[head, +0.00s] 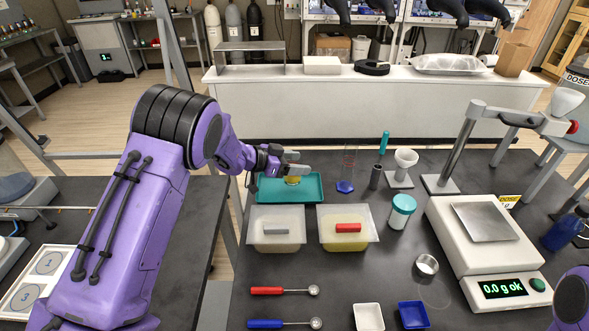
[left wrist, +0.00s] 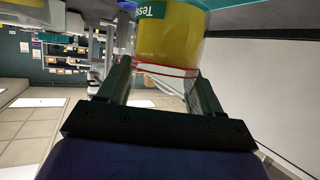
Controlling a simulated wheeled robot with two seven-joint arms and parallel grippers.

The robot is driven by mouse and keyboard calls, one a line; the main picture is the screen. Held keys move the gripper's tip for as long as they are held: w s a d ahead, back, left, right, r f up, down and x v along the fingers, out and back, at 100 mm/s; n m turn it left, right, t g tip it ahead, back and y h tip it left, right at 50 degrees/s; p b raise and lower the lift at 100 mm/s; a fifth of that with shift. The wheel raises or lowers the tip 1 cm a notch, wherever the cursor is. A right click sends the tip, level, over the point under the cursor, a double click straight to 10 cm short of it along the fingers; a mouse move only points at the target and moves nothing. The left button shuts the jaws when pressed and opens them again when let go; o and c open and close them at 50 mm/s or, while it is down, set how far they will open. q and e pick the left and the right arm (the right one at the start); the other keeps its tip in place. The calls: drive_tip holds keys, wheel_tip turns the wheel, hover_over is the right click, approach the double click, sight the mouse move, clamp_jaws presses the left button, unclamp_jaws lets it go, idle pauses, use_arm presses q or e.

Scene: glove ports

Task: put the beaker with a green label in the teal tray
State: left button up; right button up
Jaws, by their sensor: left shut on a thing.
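The beaker (left wrist: 170,38) holds yellow contents and has a green label (left wrist: 152,10) and a red line around its clear part. In the head view its yellow part (head: 292,180) shows just below my left gripper (head: 299,164). My left gripper is shut on the beaker, with a finger on each side in the left wrist view (left wrist: 158,72). The teal tray (head: 311,194) lies on the dark bench, and the beaker is over or in it. I cannot tell whether its base touches the tray. My right gripper is out of view.
Two lidded tubs, one with a grey handle (head: 276,230) and one with a red handle (head: 347,228), stand in front of the tray. A clear vessel with blue contents (head: 345,187) stands to its right. A balance (head: 487,235) is farther right.

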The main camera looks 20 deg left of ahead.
use_arm(q)
drive_tip(key=f, duration=0.1)
drive_tip(key=f+p, duration=0.1)
drive_tip(key=f, duration=0.1)
drive_tip(key=shift+s+a+p, duration=0.25)
drive_tip(key=shift+a+p, duration=0.05)
drive_tip(key=shift+p, duration=0.05)
drive_tip(key=shift+w+f, duration=0.25)
drive_tip(key=shift+f, duration=0.05)
drive_tip(key=shift+s+d, duration=0.1)
drive_tip(key=shift+s, duration=0.1)
drive_tip(key=o, duration=1.1)
drive_tip(key=shift+c, duration=0.2)
drive_tip(key=shift+o, duration=0.9)
drive_tip(key=shift+f, duration=0.1)
drive_tip(key=b+v, duration=0.2)
drive_tip(key=v, duration=1)
drive_tip(key=shift+b, duration=0.35)
